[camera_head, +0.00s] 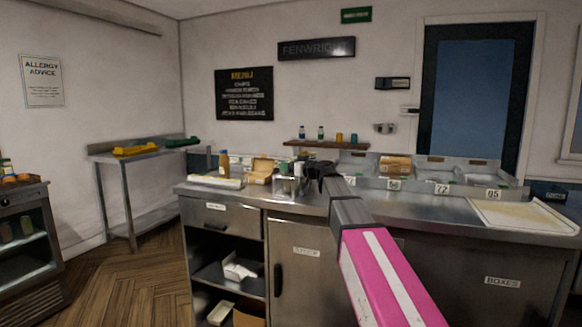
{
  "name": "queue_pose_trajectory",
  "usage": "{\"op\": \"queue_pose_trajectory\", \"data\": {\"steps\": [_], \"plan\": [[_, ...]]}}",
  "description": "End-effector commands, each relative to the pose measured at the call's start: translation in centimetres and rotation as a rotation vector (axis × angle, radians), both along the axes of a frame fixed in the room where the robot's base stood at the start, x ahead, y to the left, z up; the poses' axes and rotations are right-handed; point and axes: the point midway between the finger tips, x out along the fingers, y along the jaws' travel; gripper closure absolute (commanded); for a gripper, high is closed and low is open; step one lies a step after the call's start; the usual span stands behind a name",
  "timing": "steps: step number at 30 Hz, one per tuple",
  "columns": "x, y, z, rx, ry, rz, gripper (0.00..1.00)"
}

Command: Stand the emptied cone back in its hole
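My pink arm reaches forward over the steel counter (340,203). My gripper (323,170) is the small dark end of the arm, just above the counter. Its fingers are too small and dark to tell whether they are open or shut, or whether they hold anything. A clear, pale stand-like object (289,187) is on the counter just left of my gripper. It could be the cone's holder, but I cannot make out a hole in it. I cannot make out the cone for sure; it may be hidden by my gripper or too small to tell.
Left of my gripper are an open brown box (261,167), a bottle (223,163) and a pale tray (214,182). Numbered bins (441,180) line the back. A pale board (524,214) lies at the right end. A shelf (326,144) with small bottles hangs above.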

Motion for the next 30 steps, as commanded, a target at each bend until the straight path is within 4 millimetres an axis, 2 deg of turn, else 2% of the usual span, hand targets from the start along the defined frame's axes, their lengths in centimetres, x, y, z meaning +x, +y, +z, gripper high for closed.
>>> {"op": "queue_pose_trajectory", "data": {"steps": [9, 10, 12, 23, 30], "plan": [[0.0, 0.0, -0.2, -0.001, -0.001, 0.0, 0.82], [0.0, 0.0, -0.2, -0.001, -0.001, 0.0, 0.27], [0.0, 0.0, -0.2, -0.001, -0.001, 0.0, 0.04], [0.0, 0.0, 0.2, 0.0, -0.001, 0.0, 0.04], [-2.7, -2.7, 0.0, 0.0, -0.001, -0.002, 0.04]]}}
